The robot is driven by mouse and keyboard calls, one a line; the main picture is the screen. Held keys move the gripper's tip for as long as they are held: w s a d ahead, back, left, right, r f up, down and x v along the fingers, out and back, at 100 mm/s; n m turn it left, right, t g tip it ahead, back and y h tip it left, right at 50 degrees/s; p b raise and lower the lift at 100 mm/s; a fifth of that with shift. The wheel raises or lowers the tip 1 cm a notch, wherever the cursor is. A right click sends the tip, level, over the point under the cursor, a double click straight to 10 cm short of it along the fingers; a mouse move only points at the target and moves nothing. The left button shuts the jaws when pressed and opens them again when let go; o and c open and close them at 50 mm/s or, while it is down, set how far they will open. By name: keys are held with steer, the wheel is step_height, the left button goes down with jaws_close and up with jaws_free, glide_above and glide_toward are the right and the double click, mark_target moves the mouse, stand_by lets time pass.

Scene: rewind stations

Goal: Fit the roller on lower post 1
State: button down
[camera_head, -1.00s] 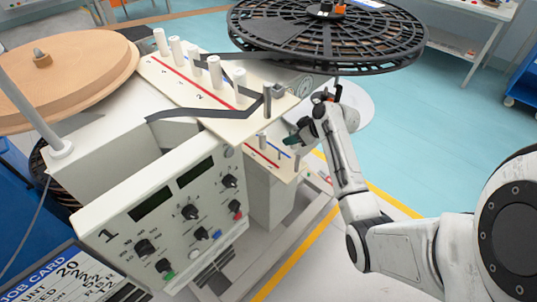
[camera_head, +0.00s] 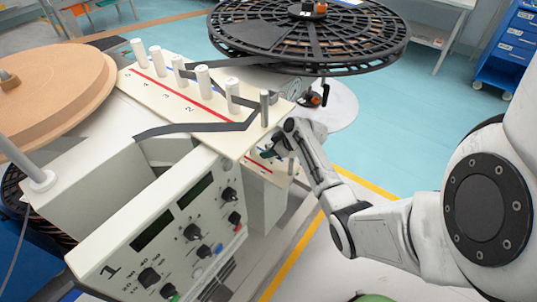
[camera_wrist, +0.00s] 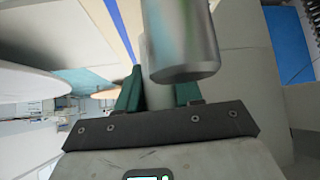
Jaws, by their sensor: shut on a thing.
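My gripper (camera_head: 270,153) is at the small lower cream plate (camera_head: 254,167), which has a red and a blue line. In the wrist view, its green fingers (camera_wrist: 158,92) are shut on a pale, round roller (camera_wrist: 156,97). A thick metal post (camera_wrist: 180,40) stands in front of the roller there and covers part of it. The post's free end points down in that picture. I cannot tell whether post and roller touch. In the head view the roller and the lower posts are hidden or too small to make out at my gripper.
Several white rollers (camera_head: 202,80) stand on the upper plate, with a grey metal post (camera_head: 265,108) at its near corner. Black tape (camera_head: 190,129) crosses the plate. A big black reel (camera_head: 310,38) overhangs behind. The control box (camera_head: 185,240) stands in front.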

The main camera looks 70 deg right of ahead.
step_height(320, 180, down, 2)
steer(key=shift+w+f, duration=0.1)
steer(key=shift+w, duration=0.05)
steer(key=c, duration=0.7)
jaws_free()
steer(key=shift+c, duration=0.2)
steer(key=v, duration=1.2)
steer(key=shift+f, duration=0.1)
